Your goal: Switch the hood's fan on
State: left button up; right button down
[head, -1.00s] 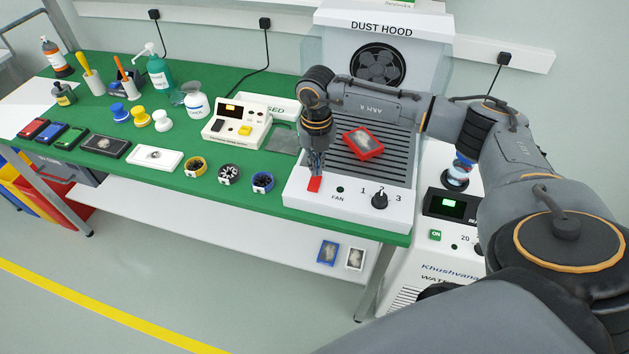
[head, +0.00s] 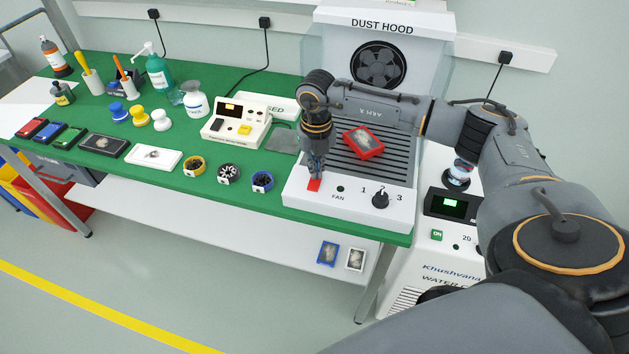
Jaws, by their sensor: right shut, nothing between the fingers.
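The dust hood (head: 300,206) stands at the right end of the green table, with a round fan (head: 378,66) in its back panel. On its front strip are a red switch (head: 314,186), a dark round indicator (head: 340,189) above the word FAN, and a black knob (head: 380,199) marked 1, 2, 3. My right gripper (head: 316,176) points down, shut and empty, right at the red switch. Its fingers cover part of the switch; I cannot tell whether they touch it. My left gripper is not in view.
A red tray (head: 363,143) with a pale piece in it lies on the hood's slatted bed, close to my right arm. A white meter (head: 236,125) and small round pots (head: 228,174) stand left of the hood. A white machine (head: 420,262) stands on the right.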

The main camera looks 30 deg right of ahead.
jog(key=shift+f, duration=0.35)
jog(key=shift+r+p, duration=2.15)
jog(key=shift+r, duration=1.45)
jog(key=shift+a+f, duration=0.1)
